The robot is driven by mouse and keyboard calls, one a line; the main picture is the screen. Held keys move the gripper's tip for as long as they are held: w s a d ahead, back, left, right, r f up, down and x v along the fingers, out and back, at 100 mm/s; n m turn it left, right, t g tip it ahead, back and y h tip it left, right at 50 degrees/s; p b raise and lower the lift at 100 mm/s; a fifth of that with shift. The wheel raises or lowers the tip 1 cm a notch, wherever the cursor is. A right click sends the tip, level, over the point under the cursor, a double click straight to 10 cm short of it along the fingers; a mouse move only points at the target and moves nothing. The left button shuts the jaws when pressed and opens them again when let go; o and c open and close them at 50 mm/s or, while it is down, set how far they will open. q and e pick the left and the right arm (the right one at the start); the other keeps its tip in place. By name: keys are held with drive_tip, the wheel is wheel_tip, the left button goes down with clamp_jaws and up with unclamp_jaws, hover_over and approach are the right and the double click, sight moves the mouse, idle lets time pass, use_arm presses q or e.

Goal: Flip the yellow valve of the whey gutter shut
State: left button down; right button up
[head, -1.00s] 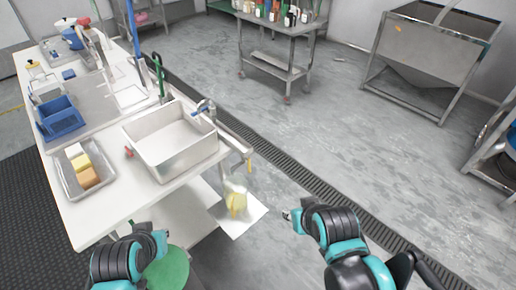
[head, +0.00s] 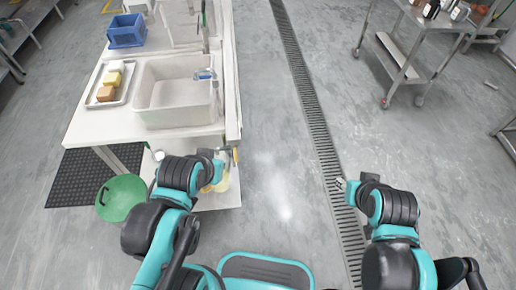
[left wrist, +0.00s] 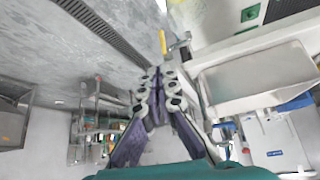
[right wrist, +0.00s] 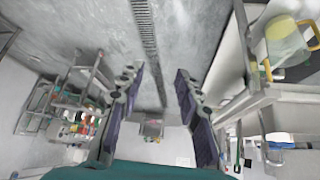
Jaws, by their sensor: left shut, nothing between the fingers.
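The yellow valve lever (head: 236,155) shows at the front end of the whey gutter (head: 233,110), which runs along the right edge of the white bench. In the left wrist view the yellow lever (left wrist: 163,41) stands just beyond my left fingertips, apart from them. My left gripper (left wrist: 157,75) is shut and empty; in the head view it is mostly hidden near the bench's front right corner. My right gripper (right wrist: 158,75) is open and empty. In the head view my right gripper (head: 342,184) hangs over the floor drain, well right of the valve.
A jug with yellowish contents (head: 222,182) stands on the low shelf below the gutter's end, partly behind my left arm. A sink (head: 178,93), a tray of blocks (head: 96,97) and a blue crate (head: 126,32) are on the bench. The floor right of the bench is clear.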

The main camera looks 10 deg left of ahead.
drive_tip(key=shift+w+d, duration=0.1)
drive_tip(key=shift+d, duration=0.05)
